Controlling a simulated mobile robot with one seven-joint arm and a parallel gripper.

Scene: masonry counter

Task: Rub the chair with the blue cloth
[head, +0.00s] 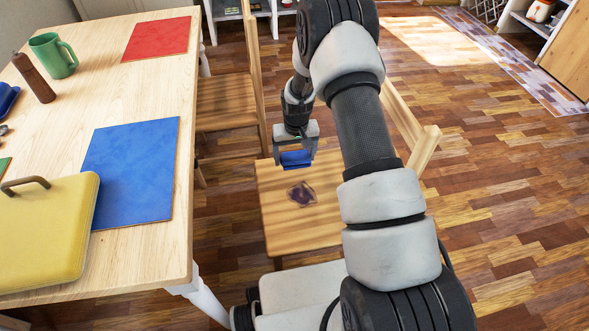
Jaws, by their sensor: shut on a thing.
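My gripper (296,160) is shut on the blue cloth (296,158), which shows as a small folded bundle between the fingers. The gripper points down over the rear part of the seat of a wooden chair (285,232). A dark purple stain (301,194) lies on the seat, just nearer than the cloth. The cloth looks a little above the seat; I cannot tell whether it touches. My arm hides part of the chair's right side and backrest.
A wooden table (140,250) on the left carries a blue mat (132,170), a red mat (158,38), a green mug (54,55), a brown bottle (34,78) and a yellow case (45,235). Another wooden chair (225,102) stands behind. The floor at right is clear.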

